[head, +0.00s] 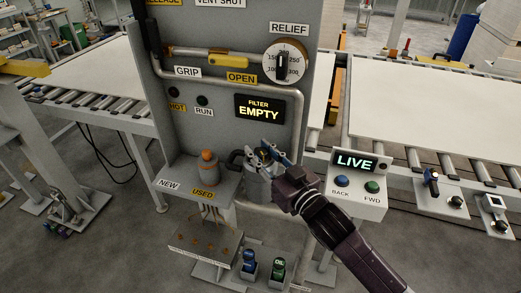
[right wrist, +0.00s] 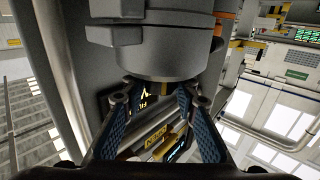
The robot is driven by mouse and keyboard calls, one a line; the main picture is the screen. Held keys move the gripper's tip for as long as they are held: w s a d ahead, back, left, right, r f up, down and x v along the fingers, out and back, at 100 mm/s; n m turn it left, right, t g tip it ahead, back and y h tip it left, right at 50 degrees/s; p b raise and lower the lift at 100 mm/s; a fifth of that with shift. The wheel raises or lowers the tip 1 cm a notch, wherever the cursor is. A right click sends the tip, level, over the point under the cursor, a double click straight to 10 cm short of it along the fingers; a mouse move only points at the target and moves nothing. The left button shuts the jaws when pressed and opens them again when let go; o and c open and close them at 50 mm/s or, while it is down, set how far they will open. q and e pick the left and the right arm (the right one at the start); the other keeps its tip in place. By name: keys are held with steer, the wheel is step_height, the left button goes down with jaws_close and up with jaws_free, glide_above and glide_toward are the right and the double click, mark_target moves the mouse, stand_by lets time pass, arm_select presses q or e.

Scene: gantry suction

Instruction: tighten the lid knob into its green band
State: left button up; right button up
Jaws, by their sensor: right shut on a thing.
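A grey metal canister (head: 262,188) stands at the front of the grey panel, and my right gripper (head: 263,152) is at its top. The gripper is shut on the lid knob, which is mostly hidden by the fingers. In the right wrist view, a large grey round body with tabs (right wrist: 150,50) fills the upper middle, and the blue-padded fingers of the gripper (right wrist: 162,100) stand apart on either side below it. I cannot make out a green band in either view. My left gripper is not in view.
The panel (head: 215,110) carries a FILTER EMPTY display (head: 260,108) and a RELIEF dial (head: 286,62). An orange-topped filter (head: 208,167) stands on the shelf left of the canister. A LIVE button box (head: 356,185) is close at the right. Conveyors run on both sides.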

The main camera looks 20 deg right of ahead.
stand_by(0.3)
steer(key=o, duration=1.2)
steer(key=shift+s, duration=0.1)
steer(key=v, duration=1.2)
steer(key=shift+a, duration=0.1)
